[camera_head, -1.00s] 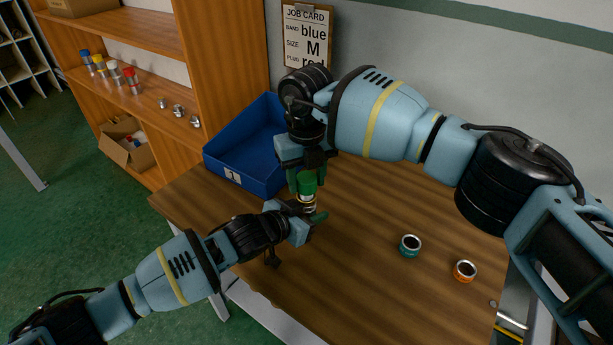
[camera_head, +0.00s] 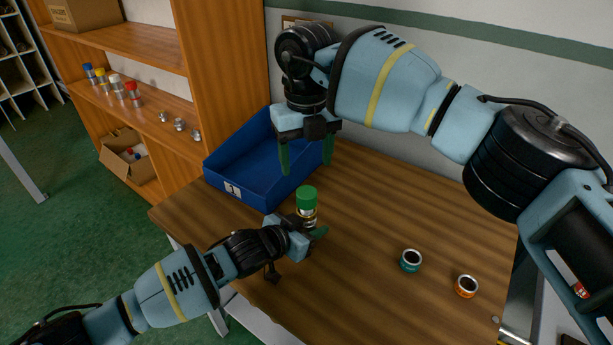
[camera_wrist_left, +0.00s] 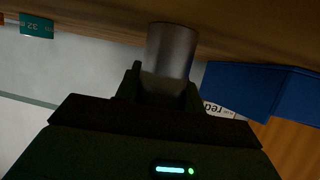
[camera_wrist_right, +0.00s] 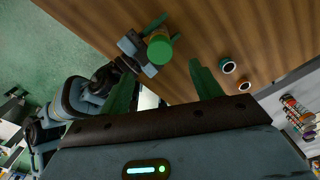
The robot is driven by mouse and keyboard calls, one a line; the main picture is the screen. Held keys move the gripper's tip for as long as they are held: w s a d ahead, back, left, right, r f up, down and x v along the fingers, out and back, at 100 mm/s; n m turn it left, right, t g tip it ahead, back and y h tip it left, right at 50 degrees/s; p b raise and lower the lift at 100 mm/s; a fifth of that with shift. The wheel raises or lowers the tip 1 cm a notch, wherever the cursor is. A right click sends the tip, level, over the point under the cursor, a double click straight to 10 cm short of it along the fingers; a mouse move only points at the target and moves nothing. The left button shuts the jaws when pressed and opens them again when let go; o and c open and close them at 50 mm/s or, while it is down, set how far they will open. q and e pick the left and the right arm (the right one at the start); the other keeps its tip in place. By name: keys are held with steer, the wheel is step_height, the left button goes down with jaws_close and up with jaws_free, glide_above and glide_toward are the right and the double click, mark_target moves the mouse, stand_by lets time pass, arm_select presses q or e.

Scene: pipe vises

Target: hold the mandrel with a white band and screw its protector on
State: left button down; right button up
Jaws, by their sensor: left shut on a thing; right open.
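A metal mandrel (camera_head: 308,217) stands upright on the table with a green protector (camera_head: 307,194) on its top end. The colour of any band on it is too small to tell. My left gripper (camera_head: 307,228) is shut around the mandrel's body from the front left. In the left wrist view the grey mandrel (camera_wrist_left: 170,50) sits between its fingers. My right gripper (camera_head: 306,166) is open and empty above the protector, fingers pointing down and clear of it. The green protector shows from above in the right wrist view (camera_wrist_right: 160,49), away from the right fingers (camera_wrist_right: 165,82).
A teal ring (camera_head: 411,261) and an orange ring (camera_head: 467,286) stand at the table's right. A blue bin (camera_head: 240,190) stands at the back left. Shelves (camera_head: 150,118) at left hold several colour-capped pieces. The table's middle is clear.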

steer(key=shift+r, duration=1.55)
arm_select(q)
steer(key=c, duration=0.8)
jaws_free()
steer(key=p+v, duration=0.1)
steer(key=v, duration=0.5)
steer(key=shift+r, duration=0.1)
steer(key=shift+v, duration=0.85)
arm_select(e)
steer(key=shift+s+r, duration=0.2)
steer(key=shift+r, duration=1.2)
